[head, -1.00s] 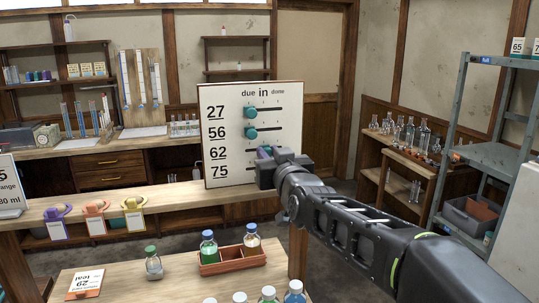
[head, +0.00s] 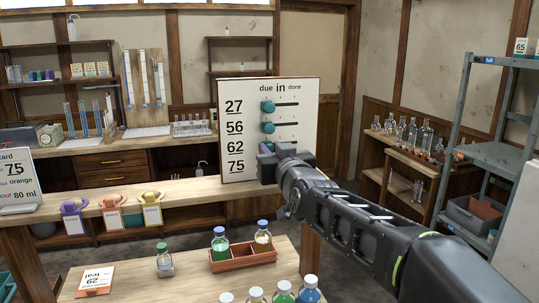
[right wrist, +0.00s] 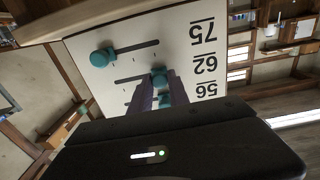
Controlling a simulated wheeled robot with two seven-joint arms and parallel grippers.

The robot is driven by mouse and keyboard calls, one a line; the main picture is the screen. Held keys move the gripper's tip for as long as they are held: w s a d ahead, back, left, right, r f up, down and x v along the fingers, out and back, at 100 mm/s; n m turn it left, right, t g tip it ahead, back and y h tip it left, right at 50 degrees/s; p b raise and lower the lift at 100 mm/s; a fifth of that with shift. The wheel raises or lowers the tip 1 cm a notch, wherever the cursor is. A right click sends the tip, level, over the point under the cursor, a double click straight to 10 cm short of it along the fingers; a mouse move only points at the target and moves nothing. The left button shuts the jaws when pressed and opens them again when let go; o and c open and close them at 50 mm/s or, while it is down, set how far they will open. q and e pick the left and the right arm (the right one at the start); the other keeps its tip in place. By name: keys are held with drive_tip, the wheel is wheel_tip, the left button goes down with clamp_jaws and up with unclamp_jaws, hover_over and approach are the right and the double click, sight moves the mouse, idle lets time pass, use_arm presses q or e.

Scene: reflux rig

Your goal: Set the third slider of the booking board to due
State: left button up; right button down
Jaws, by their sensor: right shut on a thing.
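The white booking board (head: 240,92) stands on the bench, with rows 27, 56, 62 and 75 and marks due, in, done. The teal knobs of row 27 (head: 268,107) and row 56 (head: 267,128) sit at the due end. My right gripper (head: 265,148) is at row 62 and hides its slot in the head view. In the right wrist view its purple fingers (right wrist: 159,90) are shut on the third slider's knob (right wrist: 159,77), at the due end near the numbers. The row 75 knob (right wrist: 102,58) sits at the opposite end. My left gripper is not in view.
Several coloured tags (head: 115,205) hang at the bench's front edge left of the board. The near table (head: 195,285) holds bottles and a reddish wooden rack (head: 233,262). A grey shelf unit (head: 490,155) stands to the right.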

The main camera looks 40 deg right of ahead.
drive_tip(key=c, duration=1.5)
unclamp_jaws()
drive_tip(key=shift+w+a, duration=0.1)
drive_tip(key=shift+a, duration=0.25)
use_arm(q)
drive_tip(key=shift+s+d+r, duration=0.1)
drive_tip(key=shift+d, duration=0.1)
use_arm(e)
drive_tip(key=shift+o, duration=1.2)
drive_tip(key=shift+d, duration=0.15)
use_arm(q)
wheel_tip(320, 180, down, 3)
drive_tip(key=b, duration=0.2)
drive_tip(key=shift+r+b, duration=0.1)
drive_tip(key=shift+b, duration=0.25)
use_arm(e)
drive_tip(key=v, duration=0.7)
drive_tip(key=shift+s, duration=0.4)
